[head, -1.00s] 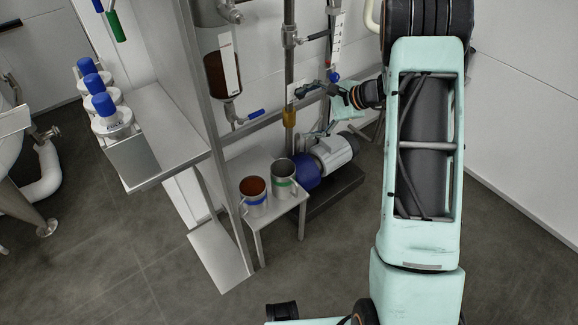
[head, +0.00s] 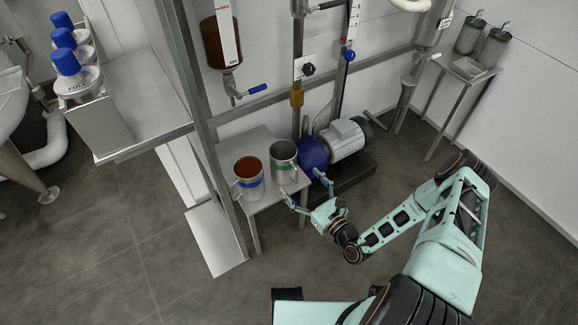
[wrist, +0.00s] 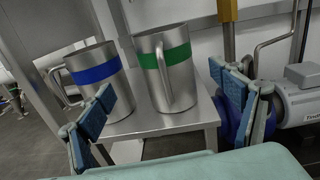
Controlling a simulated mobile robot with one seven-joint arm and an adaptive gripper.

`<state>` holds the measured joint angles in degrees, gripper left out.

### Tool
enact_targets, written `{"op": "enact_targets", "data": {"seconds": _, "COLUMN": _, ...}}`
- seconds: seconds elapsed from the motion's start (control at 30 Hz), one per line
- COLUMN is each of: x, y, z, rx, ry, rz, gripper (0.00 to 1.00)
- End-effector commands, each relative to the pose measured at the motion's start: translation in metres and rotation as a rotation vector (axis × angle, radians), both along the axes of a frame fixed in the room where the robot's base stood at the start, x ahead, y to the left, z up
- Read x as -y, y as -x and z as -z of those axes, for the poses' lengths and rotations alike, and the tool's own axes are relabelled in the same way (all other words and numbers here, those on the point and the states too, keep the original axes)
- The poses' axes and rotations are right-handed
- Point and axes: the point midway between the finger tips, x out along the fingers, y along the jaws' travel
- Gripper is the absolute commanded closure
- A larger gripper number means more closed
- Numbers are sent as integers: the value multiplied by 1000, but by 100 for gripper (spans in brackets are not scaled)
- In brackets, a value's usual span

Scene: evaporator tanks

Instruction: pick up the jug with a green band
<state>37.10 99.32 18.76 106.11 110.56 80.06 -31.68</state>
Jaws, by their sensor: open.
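The metal jug with a green band (head: 284,165) stands upright on a small metal table (head: 262,203). In the wrist view the green-banded jug (wrist: 167,70) has its handle turned toward me, and it lies beyond and between my fingertips, apart from them. A metal jug with a blue band (head: 248,182) stands to its left with brown contents; it also shows in the wrist view (wrist: 98,82). My gripper (head: 304,190) is open and empty, just in front of the table's right edge.
A blue and white pump motor (head: 343,140) stands on the floor right of the table. A metal frame post (head: 196,110) rises at the left. A side table (head: 468,70) with two grey containers is at the back right. The front floor is clear.

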Motion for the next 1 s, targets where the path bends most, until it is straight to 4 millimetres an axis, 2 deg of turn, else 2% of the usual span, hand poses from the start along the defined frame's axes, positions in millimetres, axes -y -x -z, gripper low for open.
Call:
{"op": "enact_targets", "data": {"seconds": 0.13, "x": -2, "y": -1, "z": 5, "rx": -16, "ry": -26, "rz": 37, "gripper": 15}}
{"op": "enact_targets", "data": {"seconds": 0.23, "x": -7, "y": -8, "z": 6, "rx": -18, "ry": -24, "rz": 38, "gripper": 15}}
{"op": "enact_targets", "data": {"seconds": 0.5, "x": -29, "y": -42, "z": 7, "rx": -17, "ry": -23, "rz": 35, "gripper": 15}}
{"op": "enact_targets", "data": {"seconds": 0.67, "x": -34, "y": -51, "z": 8, "rx": -18, "ry": -24, "rz": 37, "gripper": 15}}
{"op": "enact_targets", "data": {"seconds": 1.0, "x": -57, "y": -89, "z": 12, "rx": -17, "ry": -24, "rz": 36, "gripper": 15}}
